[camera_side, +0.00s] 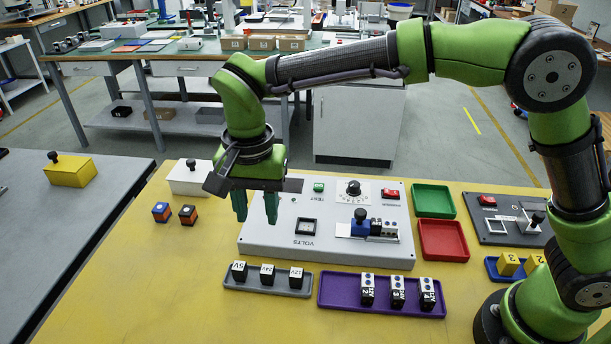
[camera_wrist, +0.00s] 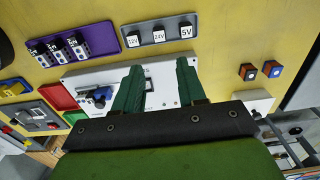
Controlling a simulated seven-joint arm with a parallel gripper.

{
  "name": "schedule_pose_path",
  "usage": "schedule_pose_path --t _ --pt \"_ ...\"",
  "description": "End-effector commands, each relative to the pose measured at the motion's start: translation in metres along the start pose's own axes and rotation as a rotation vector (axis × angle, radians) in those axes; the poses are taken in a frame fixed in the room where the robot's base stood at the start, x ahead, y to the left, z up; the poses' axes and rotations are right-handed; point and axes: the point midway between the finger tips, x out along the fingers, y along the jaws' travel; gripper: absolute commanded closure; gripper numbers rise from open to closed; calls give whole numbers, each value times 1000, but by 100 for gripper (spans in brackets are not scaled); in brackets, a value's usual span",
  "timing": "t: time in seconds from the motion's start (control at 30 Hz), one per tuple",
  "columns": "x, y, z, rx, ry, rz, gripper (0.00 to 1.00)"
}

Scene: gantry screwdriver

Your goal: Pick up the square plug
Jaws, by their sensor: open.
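Nothing is plainly marked as the square plug. Two small blocks stand on the yellow table, left of my gripper in the side view: a blue-and-red block (camera_side: 161,212) and a dark block with orange (camera_side: 188,215). Both have a pale mark on top, too small to read. They also show in the wrist view, right of my fingers, as a first block (camera_wrist: 247,72) and a second block (camera_wrist: 272,69). My gripper (camera_side: 255,207) is open and empty, pointing down above the left part of the grey panel (camera_side: 270,240). Its two green fingers also show in the wrist view (camera_wrist: 160,75).
A grey tray (camera_side: 230,286) holds voltage-labelled blocks. A purple tray (camera_side: 335,303) holds several black-and-white blocks. A white box (camera_side: 190,187) with a black knob stands behind the two small blocks. Green (camera_side: 433,200) and red trays (camera_side: 443,240) lie right. The yellow table's front left is clear.

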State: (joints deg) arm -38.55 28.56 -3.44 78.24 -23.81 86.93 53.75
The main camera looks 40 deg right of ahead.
Motion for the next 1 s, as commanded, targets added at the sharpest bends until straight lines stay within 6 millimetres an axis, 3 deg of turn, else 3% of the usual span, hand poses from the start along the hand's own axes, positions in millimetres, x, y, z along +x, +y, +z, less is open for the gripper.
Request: schedule_pose_path --t 0.17,0.5,0.83,1.0 --pt "26 2 0 20 -4 9 60" --pt "97 2 0 18 -5 7 60" --pt "126 2 -2 17 -4 4 60" --pt "152 3 -6 18 -4 6 60"
